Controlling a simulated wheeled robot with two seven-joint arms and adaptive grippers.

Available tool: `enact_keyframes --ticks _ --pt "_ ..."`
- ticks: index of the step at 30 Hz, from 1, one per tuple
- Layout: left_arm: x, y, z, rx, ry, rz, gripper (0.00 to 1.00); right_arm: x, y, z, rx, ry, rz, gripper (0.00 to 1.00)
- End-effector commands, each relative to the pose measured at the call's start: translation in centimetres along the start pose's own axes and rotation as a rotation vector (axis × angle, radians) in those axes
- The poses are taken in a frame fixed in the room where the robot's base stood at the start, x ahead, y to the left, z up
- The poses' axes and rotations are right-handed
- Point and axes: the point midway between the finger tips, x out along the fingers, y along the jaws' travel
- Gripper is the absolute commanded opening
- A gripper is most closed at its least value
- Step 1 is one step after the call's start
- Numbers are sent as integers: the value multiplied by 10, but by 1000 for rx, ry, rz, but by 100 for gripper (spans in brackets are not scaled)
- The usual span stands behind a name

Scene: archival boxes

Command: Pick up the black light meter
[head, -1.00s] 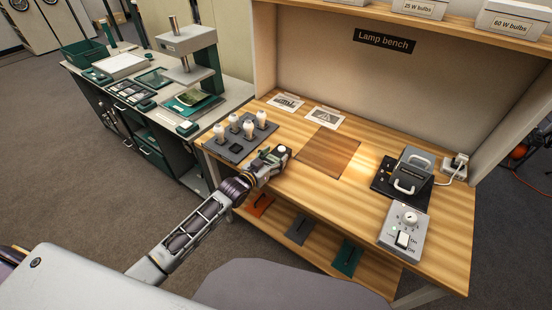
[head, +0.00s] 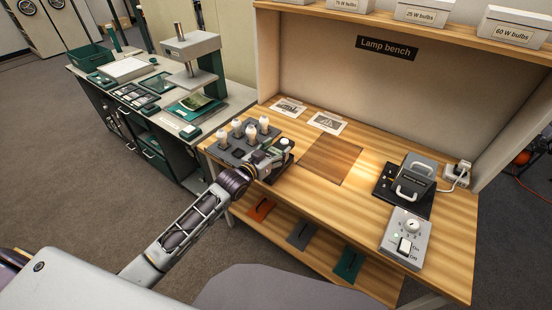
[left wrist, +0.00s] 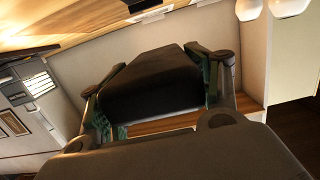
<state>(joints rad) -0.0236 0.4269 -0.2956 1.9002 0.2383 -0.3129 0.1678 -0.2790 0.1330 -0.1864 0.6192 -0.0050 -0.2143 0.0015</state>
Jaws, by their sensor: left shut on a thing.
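My left gripper (head: 276,158) is over the left front part of the lamp bench, beside the bulb holder. It is shut on the black light meter (head: 288,149), a small dark block with a white dome on top. In the left wrist view the meter's black body (left wrist: 155,82) fills the space between the two green-padded fingers (left wrist: 160,100). The gripper partly hides the meter in the head view. My right gripper is not in view.
A dark holder (head: 228,146) with several white bulbs stands close behind and left of the gripper. A brown mat (head: 330,159), a grey handled box (head: 412,178) and a dial box (head: 405,238) are to the right. The front middle of the bench is clear.

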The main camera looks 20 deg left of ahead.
Motion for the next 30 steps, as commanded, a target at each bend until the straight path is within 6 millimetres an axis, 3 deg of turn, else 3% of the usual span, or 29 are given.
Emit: enact_keyframes --ticks 3,9,30 --pt "-3 0 -18 2 2 0 33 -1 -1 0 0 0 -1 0" --pt "-5 0 -32 2 0 -1 33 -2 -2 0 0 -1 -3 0" --pt "-5 0 -34 1 1 0 33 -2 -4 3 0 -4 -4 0"
